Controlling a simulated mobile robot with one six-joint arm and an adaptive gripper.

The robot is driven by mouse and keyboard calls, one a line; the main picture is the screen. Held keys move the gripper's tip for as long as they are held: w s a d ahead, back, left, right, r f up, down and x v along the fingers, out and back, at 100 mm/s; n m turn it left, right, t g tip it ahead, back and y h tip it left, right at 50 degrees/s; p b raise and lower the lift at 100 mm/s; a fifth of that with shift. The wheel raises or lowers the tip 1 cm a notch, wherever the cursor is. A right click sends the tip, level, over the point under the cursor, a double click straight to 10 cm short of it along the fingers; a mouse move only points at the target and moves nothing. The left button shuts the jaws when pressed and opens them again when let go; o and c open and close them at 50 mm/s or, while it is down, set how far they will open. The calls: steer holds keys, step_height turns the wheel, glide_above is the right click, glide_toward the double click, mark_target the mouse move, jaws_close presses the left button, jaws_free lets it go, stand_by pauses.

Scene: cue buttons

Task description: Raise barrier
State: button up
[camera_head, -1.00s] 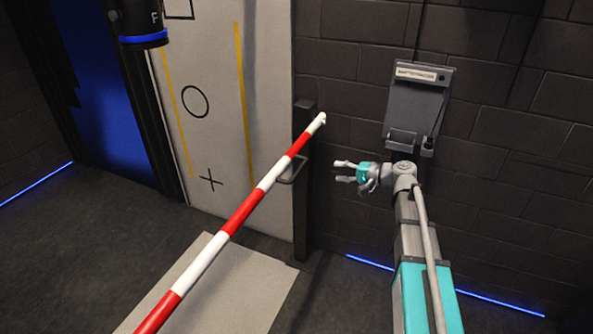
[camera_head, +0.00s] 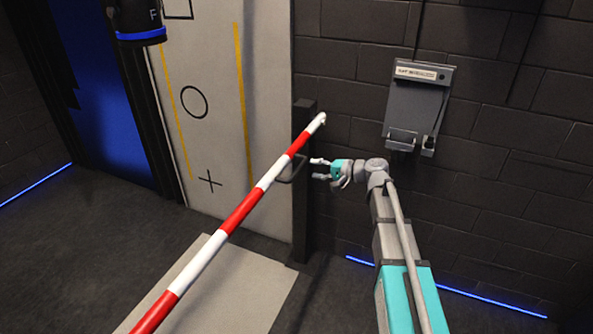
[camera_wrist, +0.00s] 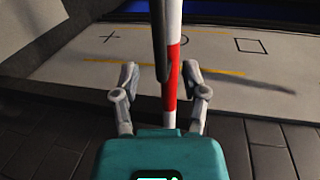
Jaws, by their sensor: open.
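The barrier (camera_head: 240,213) is a red and white striped pole. It runs from the lower left up to a dark post (camera_head: 302,222) by the wall. My gripper (camera_head: 317,169) is open, just right of the post and the pole's far end, with its fingers pointing left. In the wrist view the barrier (camera_wrist: 173,58) runs upright in the picture between the two open fingers of my gripper (camera_wrist: 161,82). A dark bar (camera_wrist: 161,40), partly in front of the pole, also shows there. I cannot tell whether the fingers touch anything.
A grey wall box (camera_head: 415,105) with a label hangs on the dark block wall to the right. A pale panel (camera_head: 215,120) with a circle and a cross stands behind the barrier. A light mat (camera_head: 245,285) lies on the floor below. A dark cylinder (camera_head: 139,18) is at upper left.

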mark_target(300, 165)
steer(key=shift+b+x, duration=0.5)
steer(key=shift+x, duration=2.5)
